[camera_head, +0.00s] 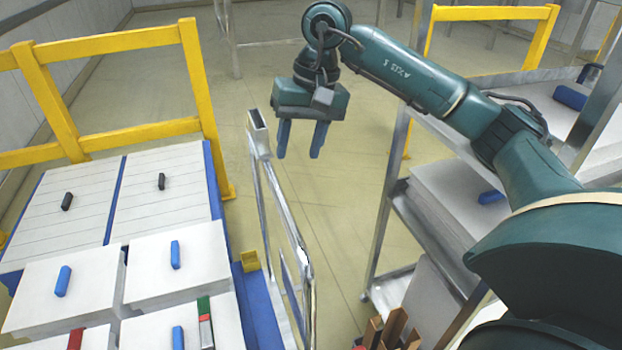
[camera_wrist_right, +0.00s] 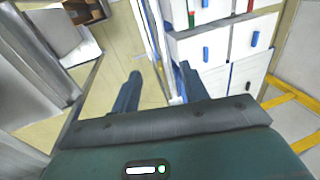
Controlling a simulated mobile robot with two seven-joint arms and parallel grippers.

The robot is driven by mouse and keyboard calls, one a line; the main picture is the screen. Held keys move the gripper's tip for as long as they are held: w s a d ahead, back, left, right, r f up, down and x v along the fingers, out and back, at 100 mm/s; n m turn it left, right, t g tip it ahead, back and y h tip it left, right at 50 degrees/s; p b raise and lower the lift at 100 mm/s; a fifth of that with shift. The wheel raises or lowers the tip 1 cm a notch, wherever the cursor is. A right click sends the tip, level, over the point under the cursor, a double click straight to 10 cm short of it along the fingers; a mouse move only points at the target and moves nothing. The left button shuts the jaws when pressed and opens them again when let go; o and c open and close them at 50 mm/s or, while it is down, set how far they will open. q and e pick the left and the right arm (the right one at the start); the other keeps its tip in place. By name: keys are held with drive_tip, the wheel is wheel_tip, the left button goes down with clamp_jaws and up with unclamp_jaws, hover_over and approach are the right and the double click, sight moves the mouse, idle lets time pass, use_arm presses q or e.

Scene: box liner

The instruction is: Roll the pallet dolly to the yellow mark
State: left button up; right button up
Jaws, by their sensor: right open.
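The pallet dolly (camera_head: 262,310) has a blue base at the lower middle of the head view and carries stacks of white boxes with blue handles. Its upright silver handle frame (camera_head: 305,262) rises on its right side, leaning towards the back. My right gripper (camera_head: 301,153) is open and empty, its two blue fingers pointing down just right of the top of the frame, apart from it in the picture. In the right wrist view, the open fingers (camera_wrist_right: 160,72) show with the silver frame (camera_wrist_right: 152,38) beyond them. No yellow floor mark can be made out. My left gripper is out of view.
Yellow guard rails (camera_head: 110,42) stand behind the boxes at left. A metal shelf rack (camera_head: 388,215) with white stacks stands at right, with cardboard pieces (camera_head: 393,330) low beside it. A bare floor strip (camera_head: 340,230) lies between the handle frame and the rack.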

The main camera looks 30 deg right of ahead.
sight(285, 204)
drive_tip(key=p+x, duration=0.2)
drive_tip(key=x, duration=1.1)
drive_tip(key=shift+a, duration=0.15)
drive_tip(key=shift+c, duration=0.4)
clamp_jaws()
